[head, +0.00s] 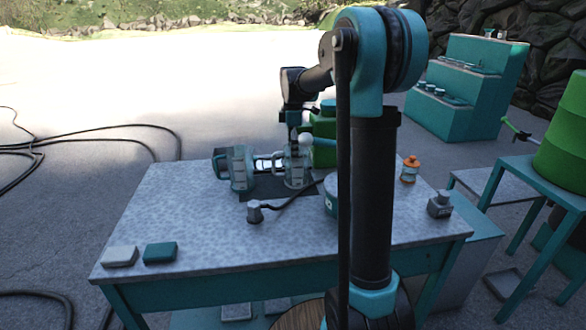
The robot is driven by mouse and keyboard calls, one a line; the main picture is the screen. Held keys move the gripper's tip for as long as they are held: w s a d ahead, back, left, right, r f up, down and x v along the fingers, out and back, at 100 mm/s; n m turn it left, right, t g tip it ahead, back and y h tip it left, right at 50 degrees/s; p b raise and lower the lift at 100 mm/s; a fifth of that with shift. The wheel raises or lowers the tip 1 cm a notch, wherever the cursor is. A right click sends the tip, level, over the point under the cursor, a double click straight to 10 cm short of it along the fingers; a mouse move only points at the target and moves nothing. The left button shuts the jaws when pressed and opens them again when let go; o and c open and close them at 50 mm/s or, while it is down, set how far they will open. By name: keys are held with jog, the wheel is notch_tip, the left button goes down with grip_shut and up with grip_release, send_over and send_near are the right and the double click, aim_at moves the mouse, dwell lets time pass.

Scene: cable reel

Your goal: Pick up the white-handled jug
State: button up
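My arm rises in front of the table and bends over to the left, with its wrist pointing down above the middle of the table. My gripper (294,142) is small and dark here and merges with the things behind it, so its fingers cannot be made out. A green container (323,128) with a teal top stands just right of the gripper, partly behind my arm. A white rounded part shows at its left side; I cannot tell if this is the jug's handle.
A green drum (563,130) stands far right. Cables lie on the floor.

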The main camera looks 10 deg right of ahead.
jog(key=c, duration=1.1)
